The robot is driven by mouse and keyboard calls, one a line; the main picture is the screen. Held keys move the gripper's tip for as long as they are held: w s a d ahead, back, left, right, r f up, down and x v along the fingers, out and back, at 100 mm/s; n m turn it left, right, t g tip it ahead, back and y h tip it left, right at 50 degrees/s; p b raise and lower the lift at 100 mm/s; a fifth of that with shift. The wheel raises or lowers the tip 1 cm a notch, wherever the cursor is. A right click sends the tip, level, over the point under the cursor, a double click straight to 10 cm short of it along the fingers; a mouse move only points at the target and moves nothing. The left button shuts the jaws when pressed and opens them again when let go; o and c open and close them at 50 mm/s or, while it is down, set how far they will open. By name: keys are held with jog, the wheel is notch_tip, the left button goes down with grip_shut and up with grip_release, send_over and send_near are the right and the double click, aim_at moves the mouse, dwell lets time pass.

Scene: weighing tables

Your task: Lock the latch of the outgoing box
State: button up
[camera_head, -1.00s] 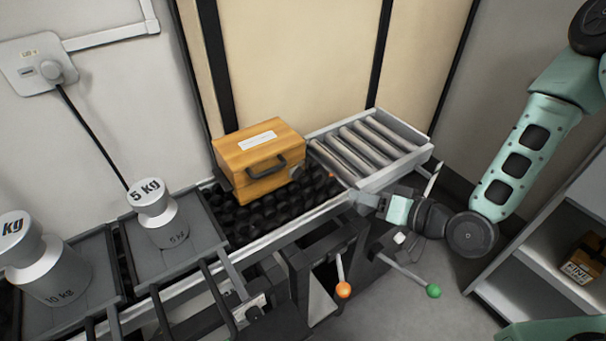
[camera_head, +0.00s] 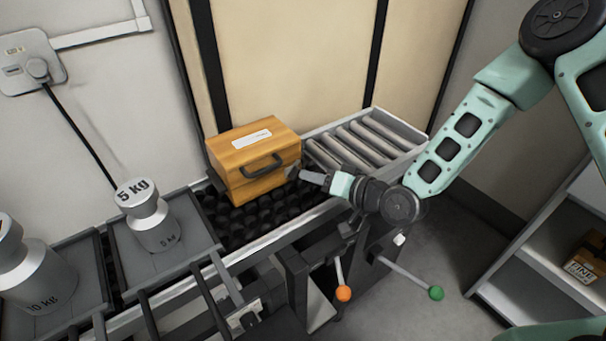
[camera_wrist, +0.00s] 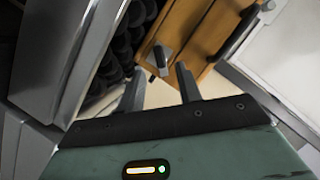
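The outgoing box (camera_head: 240,152) is a wooden case with a dark handle and a white label on its lid. It stands on the black roller bed and its lid looks closed. The latch (camera_wrist: 159,58) is a grey plate with a dark lever on the box's side in the wrist view; in the head view it is a small grey patch partly hidden by my fingers. My gripper (camera_wrist: 160,88) has its two fingers apart with nothing between them. It is at the box's right end, with the latch just beyond the fingertips; I cannot tell whether they touch.
A metal roller conveyor (camera_head: 365,145) lies right of the box. A 5 kg weight (camera_head: 152,215) and a 10 kg weight (camera_head: 38,270) stand on plates at left. Levers with an orange knob (camera_head: 344,293) and a green knob (camera_head: 436,293) stick out in front.

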aim_at(297, 174)
jog(key=shift+x, duration=2.05)
jog(key=shift+c, duration=0.3)
grip_shut()
jog(key=n+h, duration=0.2)
jog(key=n, duration=0.1)
jog(key=shift+s+a+r, duration=0.15)
jog(key=shift+a, duration=0.15)
jog(key=n+t+h+b, duration=0.1)
jog(key=n, duration=0.1)
jog(key=shift+a+n+t+h, duration=0.1)
jog(key=shift+n+t+h, duration=0.2)
jog(key=shift+n, duration=0.1)
